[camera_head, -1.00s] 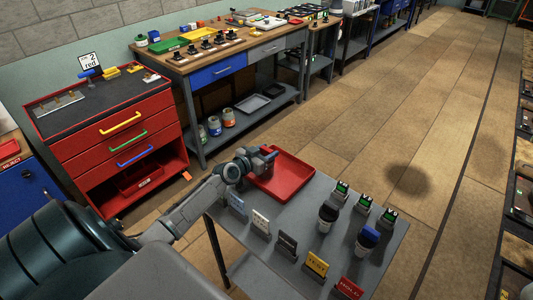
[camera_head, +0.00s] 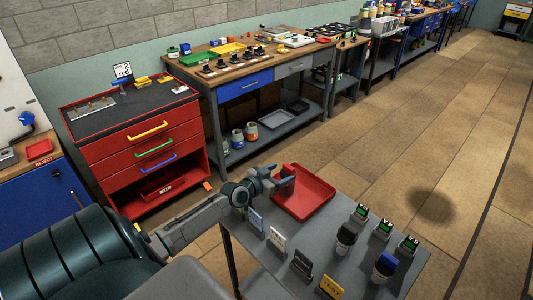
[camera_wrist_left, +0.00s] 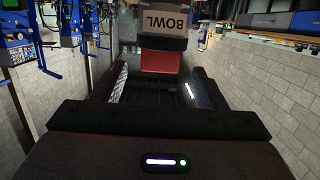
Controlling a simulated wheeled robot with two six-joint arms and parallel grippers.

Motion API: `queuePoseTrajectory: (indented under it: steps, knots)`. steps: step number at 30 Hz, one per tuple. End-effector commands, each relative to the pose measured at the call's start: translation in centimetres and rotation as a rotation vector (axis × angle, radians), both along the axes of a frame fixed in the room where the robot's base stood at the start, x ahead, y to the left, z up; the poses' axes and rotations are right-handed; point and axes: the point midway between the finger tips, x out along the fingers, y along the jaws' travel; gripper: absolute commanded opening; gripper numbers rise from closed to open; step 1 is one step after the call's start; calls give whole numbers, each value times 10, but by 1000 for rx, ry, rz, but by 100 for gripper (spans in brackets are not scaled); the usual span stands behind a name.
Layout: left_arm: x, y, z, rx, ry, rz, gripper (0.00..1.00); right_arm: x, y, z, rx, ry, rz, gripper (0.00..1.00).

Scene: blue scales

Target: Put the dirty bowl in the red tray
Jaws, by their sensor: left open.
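The red tray (camera_head: 312,196) lies on the far left part of the grey cart top in the head view. My left gripper (camera_head: 283,180) is over or beside its left edge, and I cannot tell whether it touches. In the left wrist view the jaws (camera_wrist_left: 157,88) are apart, with nothing seen held between them. Beyond them is a dark thing with a "BOWL" label (camera_wrist_left: 165,21) and a red patch under it; I cannot tell what the red patch belongs to. I cannot make out a dirty bowl in either view. My right gripper is out of view.
The grey cart top (camera_head: 325,236) also bears several sign holders, dark cups with white or blue parts (camera_head: 386,265) and small green-lit devices (camera_head: 383,229). A red drawer cabinet (camera_head: 140,140) and a wooden workbench (camera_head: 235,68) stand behind. The floor to the right is open.

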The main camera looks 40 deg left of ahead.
Motion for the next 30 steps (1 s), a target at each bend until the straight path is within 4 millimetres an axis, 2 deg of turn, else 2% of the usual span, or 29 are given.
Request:
queuePoseTrajectory:
  steps: [1,6,12,18,30]
  knots:
    - [-12,1,4,4,5,-2,65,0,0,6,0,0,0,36]
    - [-41,3,10,4,5,-1,65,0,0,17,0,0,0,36]
    - [-62,5,14,0,2,0,65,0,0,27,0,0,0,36]
    - [-68,5,14,0,1,0,65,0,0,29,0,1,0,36]
    - [-68,5,14,0,0,0,65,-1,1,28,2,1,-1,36]
